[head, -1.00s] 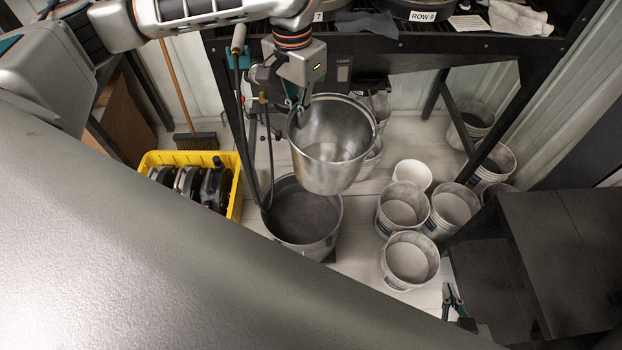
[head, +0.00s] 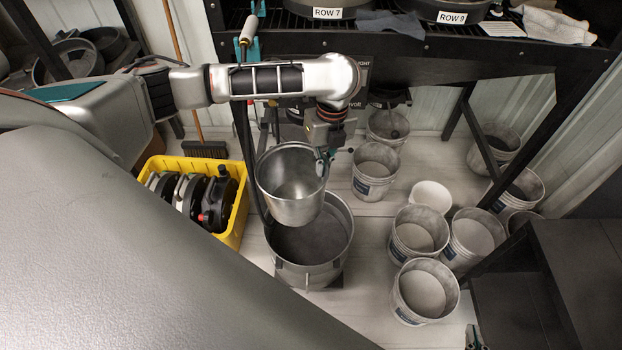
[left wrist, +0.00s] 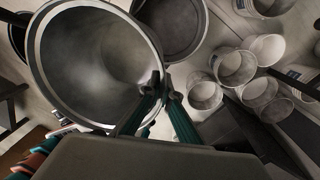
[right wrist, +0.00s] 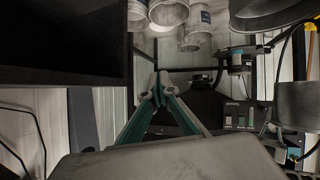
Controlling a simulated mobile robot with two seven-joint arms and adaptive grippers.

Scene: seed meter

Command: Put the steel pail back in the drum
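The steel pail (head: 290,188) hangs roughly upright from my left gripper (head: 325,160), which is shut on the right side of its rim. In the left wrist view the fingertips (left wrist: 162,88) pinch the rim of the pail (left wrist: 85,65). The grey drum (head: 325,243) stands on the floor, open at the top. The pail covers the back left of its mouth in the head view and appears above it. In the left wrist view the drum (left wrist: 178,28) shows beyond the pail. My right gripper (right wrist: 160,88) is empty, its fingertips together, away from the drum.
A yellow crate (head: 237,222) of dark meter parts stands left of the drum. Several white buckets (head: 420,232) stand to its right. A dark bench (head: 440,60) is behind, with a broom (head: 205,149) at back left. A dark cabinet (head: 560,255) is at right.

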